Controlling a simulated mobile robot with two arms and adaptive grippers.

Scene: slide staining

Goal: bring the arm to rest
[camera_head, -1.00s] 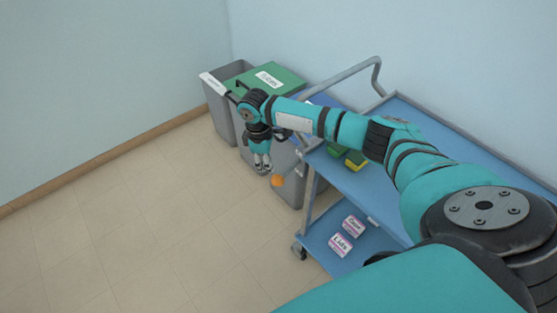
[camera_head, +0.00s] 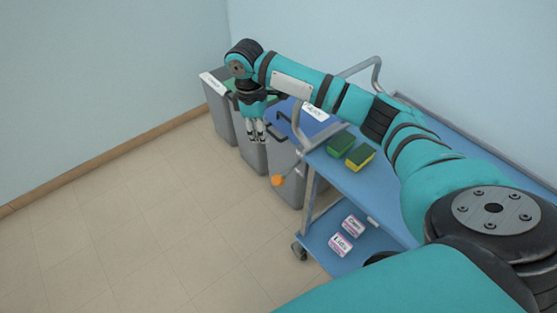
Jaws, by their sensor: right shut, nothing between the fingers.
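My right arm reaches in from the right across the blue trolley. Its right gripper (camera_head: 257,139) points down in front of the grey bins, shut and empty. The wrist hides most of the green-lidded bin. My left gripper does not show.
The blue trolley (camera_head: 375,185) carries two sponges (camera_head: 340,143) and, below, two small boxes (camera_head: 341,245). The floor at left is clear.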

